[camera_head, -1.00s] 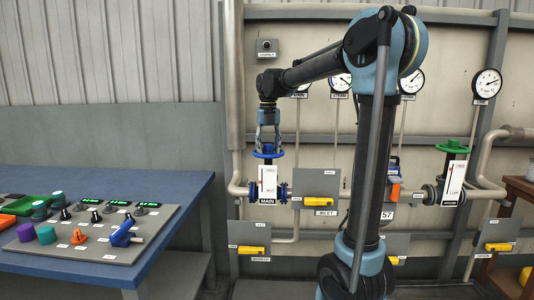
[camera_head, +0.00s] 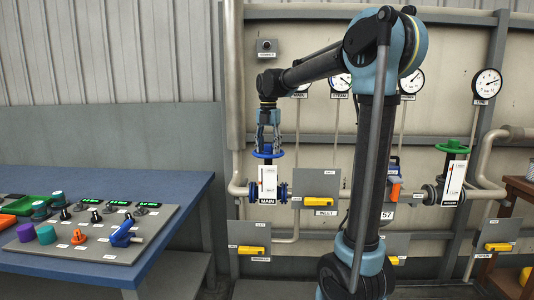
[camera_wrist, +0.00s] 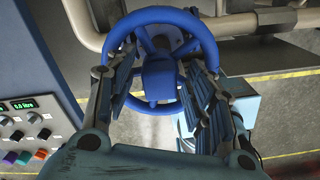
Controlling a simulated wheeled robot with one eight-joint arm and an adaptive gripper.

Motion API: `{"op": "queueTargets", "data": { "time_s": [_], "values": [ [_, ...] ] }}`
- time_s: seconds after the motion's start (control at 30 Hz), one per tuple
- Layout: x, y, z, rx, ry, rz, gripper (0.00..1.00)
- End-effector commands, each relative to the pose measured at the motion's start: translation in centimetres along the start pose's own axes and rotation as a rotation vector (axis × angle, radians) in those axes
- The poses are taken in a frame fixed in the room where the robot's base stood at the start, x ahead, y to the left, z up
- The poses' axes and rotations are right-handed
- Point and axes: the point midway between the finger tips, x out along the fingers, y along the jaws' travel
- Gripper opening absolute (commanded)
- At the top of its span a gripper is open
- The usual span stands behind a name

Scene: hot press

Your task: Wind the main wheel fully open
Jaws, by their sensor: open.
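The blue main wheel (camera_head: 268,154) sits on top of the valve labelled MAIN, with a white indicator plate (camera_head: 267,182) below it. In the wrist view the blue wheel (camera_wrist: 161,15) shows its rim, spokes and hub from above. My gripper (camera_head: 268,146) points straight down at the wheel from above. In the wrist view my gripper (camera_wrist: 160,88) has its two fingers apart, one on each side of the hub, over the near part of the wheel. I cannot tell whether the fingers touch the wheel.
A green wheel (camera_head: 453,148) stands on another valve at the right. Grey boxes with yellow handles (camera_head: 320,202) are mounted beside the pipes. A blue bench (camera_head: 180,190) with a control panel (camera_head: 100,238) stands at the left. Pipes run close behind the wheel.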

Motion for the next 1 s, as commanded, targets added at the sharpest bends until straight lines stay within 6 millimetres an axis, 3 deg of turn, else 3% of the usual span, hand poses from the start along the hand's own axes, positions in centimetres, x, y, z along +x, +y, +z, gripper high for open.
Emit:
{"op": "queueTargets", "data": {
  "time_s": [1.0],
  "values": [
    [0.01,0.0,-0.02,0.674,0.0,0.0,0.5]
  ]
}}
